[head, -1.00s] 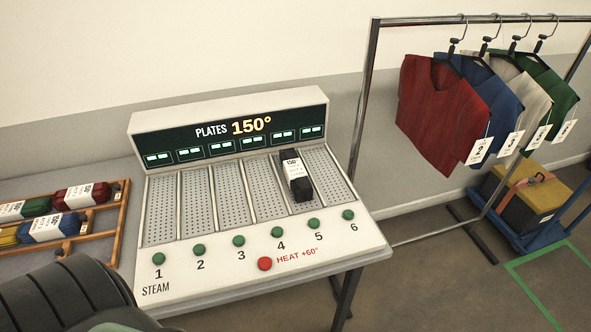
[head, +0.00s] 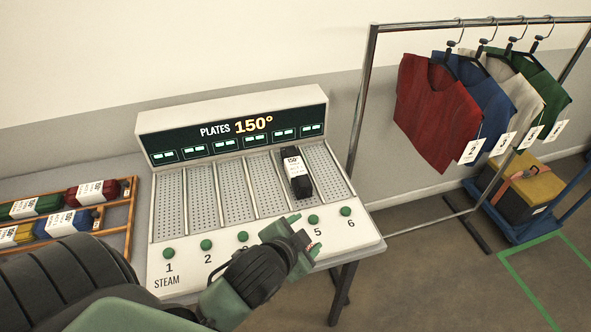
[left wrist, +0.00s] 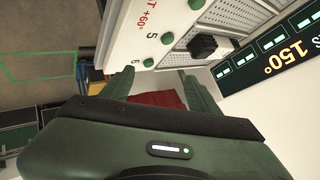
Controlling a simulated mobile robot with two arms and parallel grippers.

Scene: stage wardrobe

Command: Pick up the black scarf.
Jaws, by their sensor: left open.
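The black scarf (head: 301,187) is a dark roll with a white 150° band, lying lengthwise on the fifth plate of the steam table (head: 161,248). Its dark end also shows in the left wrist view (left wrist: 203,46). My left gripper (head: 304,235) is open and empty, over the table's front button row, nearer to me than the scarf and apart from it. Its two fingers also show in the left wrist view (left wrist: 162,88), with the scarf off to their upper right. My right gripper is not in view.
A wooden rack (head: 127,216) with red, green, blue and yellow labelled rolls lies at the left. A rail (head: 368,95) with hanging garments stands at the right, a cart (head: 512,228) with cases behind it. The other plates are bare.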

